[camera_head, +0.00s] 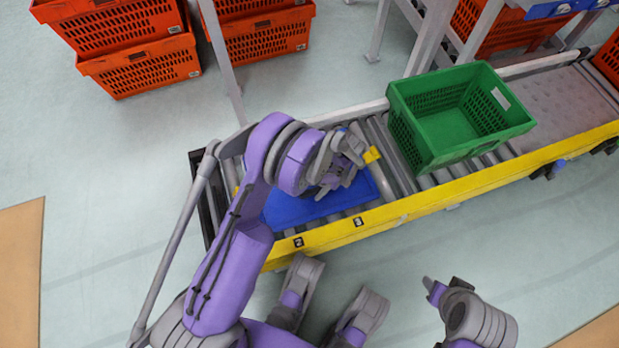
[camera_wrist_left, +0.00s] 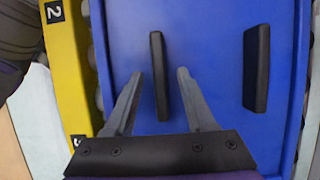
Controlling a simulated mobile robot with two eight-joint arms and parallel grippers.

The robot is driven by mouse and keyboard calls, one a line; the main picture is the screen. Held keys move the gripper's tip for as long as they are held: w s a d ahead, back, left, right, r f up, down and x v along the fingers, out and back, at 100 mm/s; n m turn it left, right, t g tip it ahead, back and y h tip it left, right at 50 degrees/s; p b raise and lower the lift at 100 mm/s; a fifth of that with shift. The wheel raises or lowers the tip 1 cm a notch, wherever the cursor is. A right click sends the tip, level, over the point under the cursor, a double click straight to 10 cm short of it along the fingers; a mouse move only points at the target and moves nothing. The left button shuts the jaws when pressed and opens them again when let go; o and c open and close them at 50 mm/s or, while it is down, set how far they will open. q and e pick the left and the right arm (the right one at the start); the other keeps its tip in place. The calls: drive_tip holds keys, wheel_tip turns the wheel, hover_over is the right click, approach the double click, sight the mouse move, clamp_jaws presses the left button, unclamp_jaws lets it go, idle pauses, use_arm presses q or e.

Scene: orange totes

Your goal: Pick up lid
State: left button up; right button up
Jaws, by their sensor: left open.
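The blue lid (camera_head: 287,212) lies flat on the roller conveyor, partly hidden by my left arm in the head view. In the left wrist view the blue lid (camera_wrist_left: 210,48) fills most of the picture and has two black bar handles. My left gripper (camera_head: 352,168) is over the lid. In the wrist view my left gripper (camera_wrist_left: 160,75) is open, its two fingers on either side of the nearer black handle (camera_wrist_left: 159,60), with visible gaps. The other black handle (camera_wrist_left: 256,68) is to the right. My right arm shows at the lower right; its jaws cannot be made out.
A green tote (camera_head: 425,135) stands on the conveyor to the right of the lid. The yellow conveyor rail (camera_head: 400,210) runs along the near side. Orange totes (camera_head: 130,50) are stacked on the floor at the upper left. Grey frame posts (camera_head: 430,40) rise behind the conveyor.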

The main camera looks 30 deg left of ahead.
use_arm(q)
clamp_jaws()
idle(1.4)
